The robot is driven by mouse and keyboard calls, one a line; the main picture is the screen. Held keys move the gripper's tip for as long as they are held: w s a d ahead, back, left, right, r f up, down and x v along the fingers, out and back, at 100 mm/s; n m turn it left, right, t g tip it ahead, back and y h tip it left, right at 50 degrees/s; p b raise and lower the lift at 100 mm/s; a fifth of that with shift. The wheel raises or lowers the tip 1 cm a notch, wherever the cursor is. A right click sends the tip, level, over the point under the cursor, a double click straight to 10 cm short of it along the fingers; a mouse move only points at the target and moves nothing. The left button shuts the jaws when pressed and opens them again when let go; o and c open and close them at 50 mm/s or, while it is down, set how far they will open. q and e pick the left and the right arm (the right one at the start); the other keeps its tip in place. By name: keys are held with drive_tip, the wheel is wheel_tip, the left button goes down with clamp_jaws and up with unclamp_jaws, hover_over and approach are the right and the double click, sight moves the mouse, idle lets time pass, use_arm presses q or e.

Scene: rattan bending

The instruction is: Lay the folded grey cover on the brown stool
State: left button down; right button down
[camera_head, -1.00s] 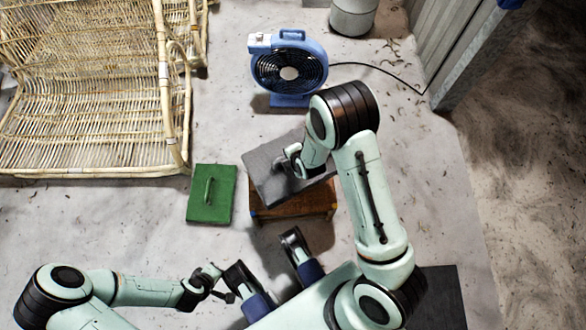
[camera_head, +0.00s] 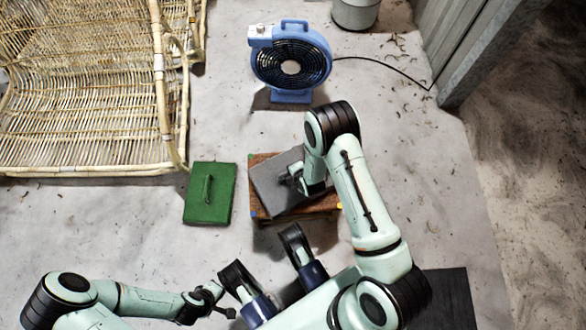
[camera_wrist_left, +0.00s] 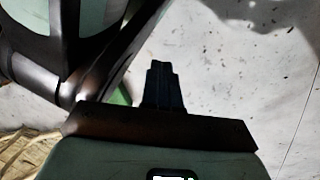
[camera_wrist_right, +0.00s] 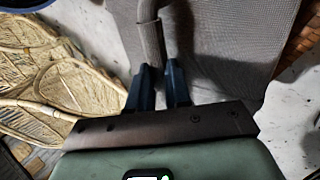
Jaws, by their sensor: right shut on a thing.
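The folded grey cover (camera_head: 268,186) is a flat grey slab, turned at an angle over the brown stool (camera_head: 260,159). The stool's corners show around it. I cannot tell whether the cover touches the stool top. My right gripper (camera_head: 297,174) is above the cover, shut on its grey handle; the right wrist view shows the handle (camera_wrist_right: 151,38) at the fingers and the cover (camera_wrist_right: 225,40) beyond. My left gripper (camera_head: 222,305) is empty at the lower left, away from the stool; its fingers (camera_wrist_left: 160,75) are together in the left wrist view.
A green board with a handle (camera_head: 209,207) lies on the floor just left of the stool. A blue fan (camera_head: 291,65) stands behind, its cable running right. Rattan furniture (camera_head: 90,130) fills the upper left. Bare concrete floor lies right of the stool.

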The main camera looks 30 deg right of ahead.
drive_tip(key=shift+r, duration=0.1)
drive_tip(key=c, duration=1.1)
unclamp_jaws()
drive_tip(key=shift+o, duration=0.2)
